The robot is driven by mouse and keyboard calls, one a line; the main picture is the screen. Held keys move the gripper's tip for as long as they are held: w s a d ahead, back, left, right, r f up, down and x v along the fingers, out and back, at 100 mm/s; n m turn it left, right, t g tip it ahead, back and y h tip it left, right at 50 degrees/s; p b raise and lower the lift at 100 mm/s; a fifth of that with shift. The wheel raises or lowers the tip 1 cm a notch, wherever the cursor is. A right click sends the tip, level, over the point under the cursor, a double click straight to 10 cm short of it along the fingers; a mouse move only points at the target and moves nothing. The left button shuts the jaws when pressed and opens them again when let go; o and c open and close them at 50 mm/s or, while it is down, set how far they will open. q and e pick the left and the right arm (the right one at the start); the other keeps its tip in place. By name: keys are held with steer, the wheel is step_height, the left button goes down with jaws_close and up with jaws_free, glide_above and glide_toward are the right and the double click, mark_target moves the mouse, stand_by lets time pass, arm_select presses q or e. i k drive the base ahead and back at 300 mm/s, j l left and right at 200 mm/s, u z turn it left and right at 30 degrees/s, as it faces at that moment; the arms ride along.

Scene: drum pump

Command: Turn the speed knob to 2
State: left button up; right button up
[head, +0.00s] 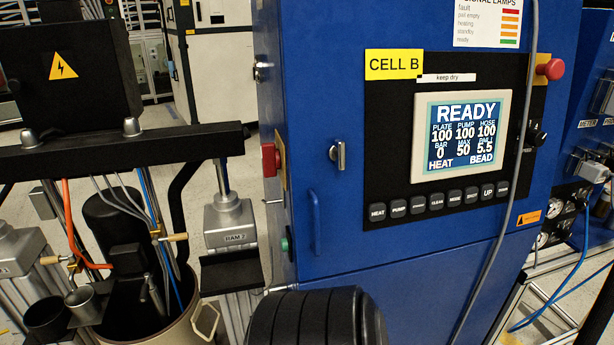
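A small black knob (537,136) sits on the blue cabinet (310,110) just right of the display. It is small in the head view, and I cannot read a scale or its pointer setting. I cannot tell if it is the speed knob. The lit display (462,137) reads READY, with 100 under PLATE, PUMP and HOSE, then BAR 0, MAX 50 and a 5.5 value, with HEAT and BEAD below. Neither of my grippers is in view.
A row of black buttons (437,200) runs under the display. A red mushroom button (550,69) is at upper right. A grey cable (497,240) hangs down the cabinet front. A drum (190,325) and ram frame (115,150) stand left. A black ribbed shape (315,318) fills the bottom middle.

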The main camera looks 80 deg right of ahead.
mark_target(535, 137)
steer(key=k+z, duration=0.1)
steer(key=z, duration=3.15)
